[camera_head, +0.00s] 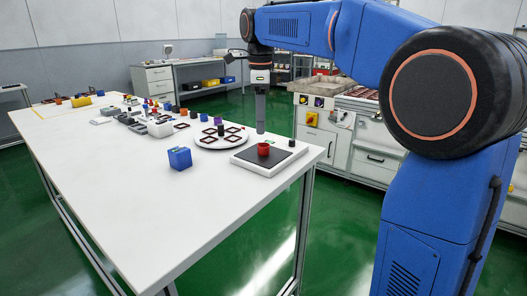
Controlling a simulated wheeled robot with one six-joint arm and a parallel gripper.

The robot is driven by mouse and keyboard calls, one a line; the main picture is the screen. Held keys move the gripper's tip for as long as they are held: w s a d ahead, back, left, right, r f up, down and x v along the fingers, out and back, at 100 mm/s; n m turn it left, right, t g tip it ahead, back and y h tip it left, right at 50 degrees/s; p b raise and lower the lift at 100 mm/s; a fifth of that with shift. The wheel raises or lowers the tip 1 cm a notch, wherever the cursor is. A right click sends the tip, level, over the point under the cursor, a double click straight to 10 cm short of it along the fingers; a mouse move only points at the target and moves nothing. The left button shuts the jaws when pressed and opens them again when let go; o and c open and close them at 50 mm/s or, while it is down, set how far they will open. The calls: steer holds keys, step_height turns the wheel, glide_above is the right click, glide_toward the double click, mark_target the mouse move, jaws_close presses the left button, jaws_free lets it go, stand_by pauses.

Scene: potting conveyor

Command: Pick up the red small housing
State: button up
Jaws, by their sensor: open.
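The red small housing (263,149) looks like a short red cylinder. It stands upright on the dark top of a flat white-edged platform (248,167) at the right end of the white table. My gripper (260,131) points straight down just above and behind the housing, with its tip close to the housing's top. It is open and holds nothing that I can see. The gap between the fingers is too small to make out, and I cannot tell if the tip touches the housing.
A blue box (180,158) stands left of the platform. A round white plate (209,144) with dark square frames lies behind it. A small black cylinder (292,143) sits at the platform's right corner. Several small parts fill the table's back. The front of the white table (140,200) is clear.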

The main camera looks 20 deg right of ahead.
mark_target(264, 150)
steer(key=shift+w+d+f, duration=0.1)
steer(key=shift+d+f, duration=0.05)
steer(key=shift+f, duration=1.65)
steer(key=shift+w+d+f, duration=0.1)
steer(key=shift+f, duration=1.65)
steer(key=shift+c, duration=0.7)
steer(key=c, duration=1)
